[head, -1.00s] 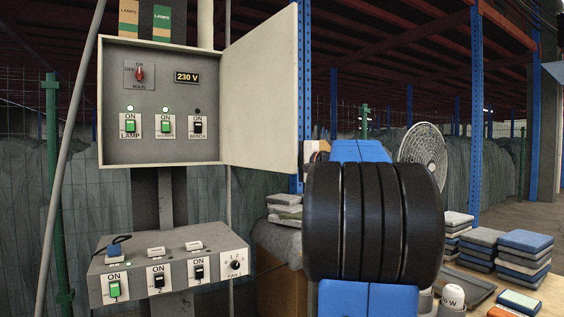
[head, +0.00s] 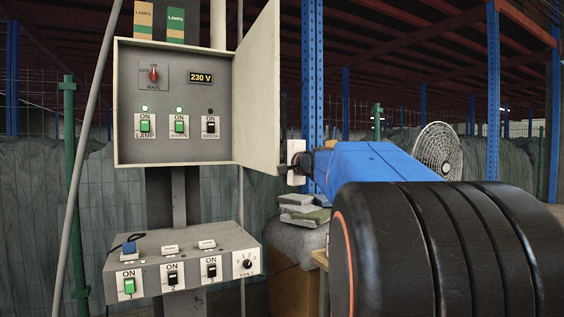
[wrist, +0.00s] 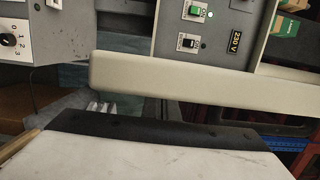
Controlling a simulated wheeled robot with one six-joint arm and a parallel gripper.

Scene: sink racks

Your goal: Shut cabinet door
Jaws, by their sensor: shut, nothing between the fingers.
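The grey cabinet (head: 177,112) hangs on a post at the left in the head view, its front uncovered. Its pale door (head: 257,95) is hinged at the right side and stands open, sticking out toward me. In the wrist view the door (wrist: 200,86) is a pale bar across the middle, with the cabinet panel (wrist: 212,28) behind it. My gripper (head: 284,169) is shut and empty at the outer side of the door, by its lower free edge. The fingertips are small and partly hidden, so I cannot tell whether they touch the door.
A switch box (head: 185,262) with several switches and a dial sits below the cabinet. A blue rack post (head: 313,85) and a fan (head: 438,150) stand to the right. A slanted pole (head: 90,150) runs at the left.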

